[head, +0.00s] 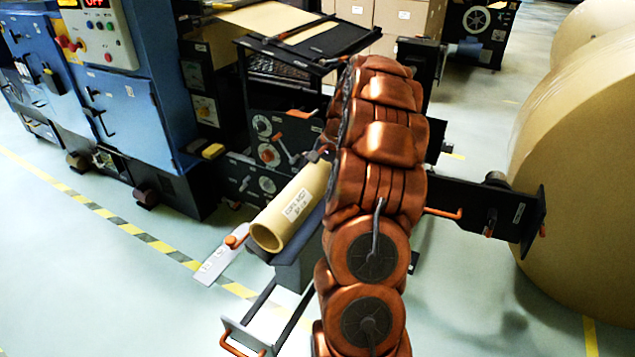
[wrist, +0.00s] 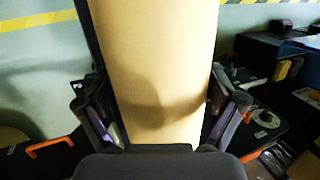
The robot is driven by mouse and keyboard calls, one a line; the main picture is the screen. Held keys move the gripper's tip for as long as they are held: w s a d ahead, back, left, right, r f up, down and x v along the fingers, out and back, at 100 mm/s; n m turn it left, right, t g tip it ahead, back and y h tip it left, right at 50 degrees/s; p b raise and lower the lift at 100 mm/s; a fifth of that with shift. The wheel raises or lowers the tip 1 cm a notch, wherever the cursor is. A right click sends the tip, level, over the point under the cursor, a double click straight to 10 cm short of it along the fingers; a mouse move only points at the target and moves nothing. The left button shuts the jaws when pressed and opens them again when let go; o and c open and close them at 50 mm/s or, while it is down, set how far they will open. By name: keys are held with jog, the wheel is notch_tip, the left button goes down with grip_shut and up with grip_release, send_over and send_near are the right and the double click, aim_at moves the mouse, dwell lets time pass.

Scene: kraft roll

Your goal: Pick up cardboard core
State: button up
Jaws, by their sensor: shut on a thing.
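The cardboard core (head: 295,210) is a tan hollow tube with a white printed label. In the head view its open near end faces me, and it lies along a dark grey support (head: 302,262), touching or just above it; I cannot tell which. My copper-coloured arm hides its far part. In the wrist view the core (wrist: 155,50) runs up the middle of the picture. My gripper (wrist: 160,108) has one finger on each side of it and is shut on it. In the head view the gripper is mostly hidden behind my arm.
A blue machine with a control panel (head: 95,30) stands at the left. A dark machine with dials (head: 265,150) is just behind the core. Large kraft rolls (head: 590,150) stand at the right. Floor is clear at the lower left, with yellow-black tape (head: 130,230).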

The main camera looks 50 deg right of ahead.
aim_at(284, 198)
jog(key=s+a+r+b, duration=0.1)
jog(key=s+a, duration=1)
jog(key=shift+r+b, duration=0.25)
jog(key=shift+b, duration=0.05)
dwell(0.5)
jog(key=w+a+n, duration=0.1)
jog(key=w, duration=0.1)
jog(key=w+a+r+n, duration=0.1)
jog(key=w+a, duration=0.1)
jog(key=w, duration=0.1)
jog(key=w+a+n+g, duration=0.1)
jog(key=w+n, duration=0.1)
jog(key=shift+w+a+r+y, duration=0.15)
jog(key=shift+w+r+y, duration=0.1)
jog(key=shift+y, duration=0.15)
jog(key=w+a+r+n+g+p, duration=0.1)
jog(key=w+a+n, duration=0.4)
jog(key=a, duration=0.6)
jog(key=w+a+r+n+g+p, duration=0.1)
jog(key=w+a+r+n+g, duration=0.1)
jog(key=w+a+n, duration=0.3)
jog(key=w+a, duration=0.3)
jog(key=a, duration=0.3)
jog(key=shift+r+n, duration=0.25)
jog(key=shift+n, duration=0.05)
jog(key=p, duration=0.2)
jog(key=shift+r+p, duration=0.1)
jog(key=shift+p, duration=0.3)
